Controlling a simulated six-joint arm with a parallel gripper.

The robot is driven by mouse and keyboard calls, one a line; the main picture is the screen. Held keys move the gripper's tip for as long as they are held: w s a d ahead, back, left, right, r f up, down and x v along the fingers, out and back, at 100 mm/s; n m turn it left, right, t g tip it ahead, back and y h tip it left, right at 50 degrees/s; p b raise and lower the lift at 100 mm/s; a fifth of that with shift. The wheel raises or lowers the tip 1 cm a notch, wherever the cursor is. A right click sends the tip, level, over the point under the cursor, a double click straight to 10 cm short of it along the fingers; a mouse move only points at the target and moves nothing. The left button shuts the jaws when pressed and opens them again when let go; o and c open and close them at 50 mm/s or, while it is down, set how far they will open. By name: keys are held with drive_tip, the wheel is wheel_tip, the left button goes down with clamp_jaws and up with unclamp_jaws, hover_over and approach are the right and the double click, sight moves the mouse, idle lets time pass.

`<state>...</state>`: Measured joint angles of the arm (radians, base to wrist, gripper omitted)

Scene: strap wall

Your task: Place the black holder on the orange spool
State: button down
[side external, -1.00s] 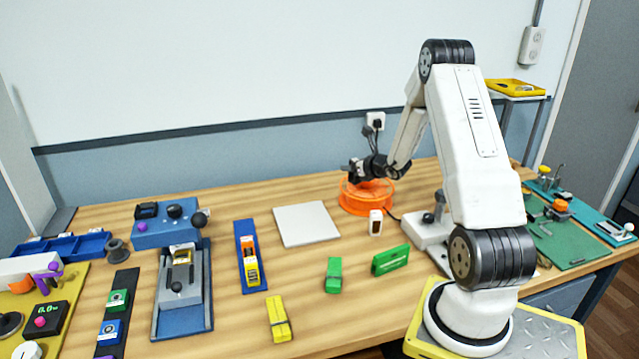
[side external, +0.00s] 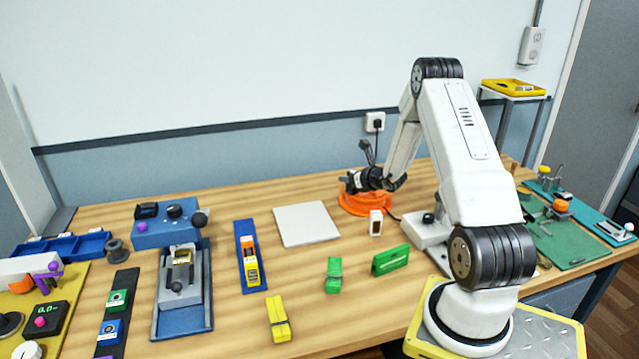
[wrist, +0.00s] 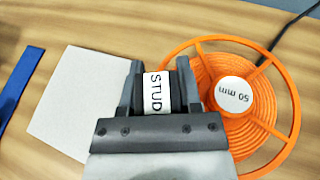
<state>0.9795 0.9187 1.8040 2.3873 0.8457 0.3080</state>
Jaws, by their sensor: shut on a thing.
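The orange spool (side external: 365,206) lies flat on the wooden table near the wall. In the wrist view, the spool (wrist: 266,100) shows wound orange coils, an open rim with spokes and a round white "50 mm" label at its centre. My gripper (wrist: 160,68) is shut on the black holder (wrist: 157,92), which has a white "STUD" label. The holder appears left of the spool's centre, over its left edge in the wrist view. In the side view, my gripper (side external: 349,183) is low at the spool's upper left; the holder is hard to make out, and contact with the spool cannot be told.
A pale grey square plate (side external: 306,224) lies left of the spool. A small white block (side external: 376,222) stands just in front of it, with green blocks (side external: 390,260) nearer. A wall socket (side external: 375,121) with a black cable is behind.

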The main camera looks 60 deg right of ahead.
drive_tip(key=shift+f, duration=0.15)
drive_tip(key=shift+c, duration=1.4)
unclamp_jaws()
drive_tip(key=v, duration=0.7)
drive_tip(key=shift+s+r, duration=0.2)
drive_tip(key=shift+s, duration=0.05)
drive_tip(key=shift+w+a, duration=0.1)
drive_tip(key=shift+a, duration=0.1)
